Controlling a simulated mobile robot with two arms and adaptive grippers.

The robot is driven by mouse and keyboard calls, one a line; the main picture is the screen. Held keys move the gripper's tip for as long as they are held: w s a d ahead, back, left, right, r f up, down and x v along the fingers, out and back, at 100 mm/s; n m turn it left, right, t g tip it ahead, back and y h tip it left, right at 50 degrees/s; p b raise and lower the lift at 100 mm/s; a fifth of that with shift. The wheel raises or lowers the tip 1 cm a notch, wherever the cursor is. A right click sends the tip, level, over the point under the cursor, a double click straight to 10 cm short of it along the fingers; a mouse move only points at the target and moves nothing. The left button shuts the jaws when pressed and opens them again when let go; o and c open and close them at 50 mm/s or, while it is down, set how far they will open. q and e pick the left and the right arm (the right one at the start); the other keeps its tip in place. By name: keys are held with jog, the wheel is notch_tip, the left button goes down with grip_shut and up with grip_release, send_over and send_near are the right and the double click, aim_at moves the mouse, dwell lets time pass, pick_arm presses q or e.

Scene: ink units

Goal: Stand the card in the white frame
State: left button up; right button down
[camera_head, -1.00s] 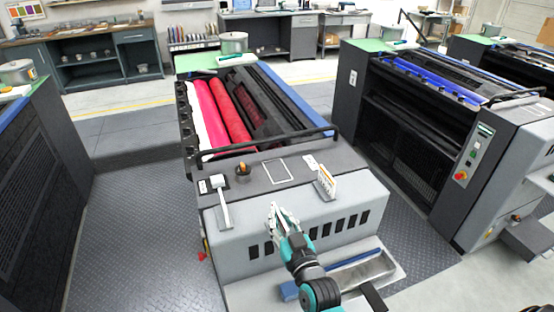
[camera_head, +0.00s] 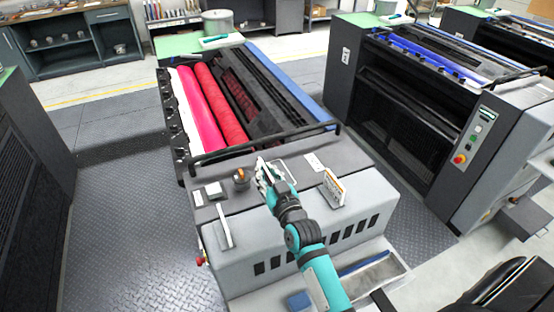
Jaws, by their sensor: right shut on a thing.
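My right gripper (camera_head: 268,175) is over the top of the near grey ink unit, shut on a thin pale card (camera_head: 261,167). The card looks upright or slightly tilted, and the fingers hide part of it. The white frame (camera_head: 298,170) is a thin outline on the dark top panel. The gripper and card cover its left part. I cannot tell whether the card touches the panel. My left gripper is not in view.
An orange-topped knob (camera_head: 240,178) is close left of the gripper. A holder with upright cards (camera_head: 333,187) stands to the right. A white block (camera_head: 214,190) and a pale lever (camera_head: 224,226) are farther left. A black rail (camera_head: 265,143) runs behind.

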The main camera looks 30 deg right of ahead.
jog(key=w+d+f+b, duration=0.1)
jog(key=w+d+b, duration=0.2)
jog(key=w+d+f+b, duration=0.2)
jog(key=w+d+b, duration=0.1)
jog(key=b, duration=0.1)
jog(key=w+d+f+b, duration=0.2)
jog(key=w+d+b, duration=0.1)
jog(key=w+b, duration=0.1)
jog(key=shift+w+d+f, duration=0.1)
jog(key=shift+d, duration=0.1)
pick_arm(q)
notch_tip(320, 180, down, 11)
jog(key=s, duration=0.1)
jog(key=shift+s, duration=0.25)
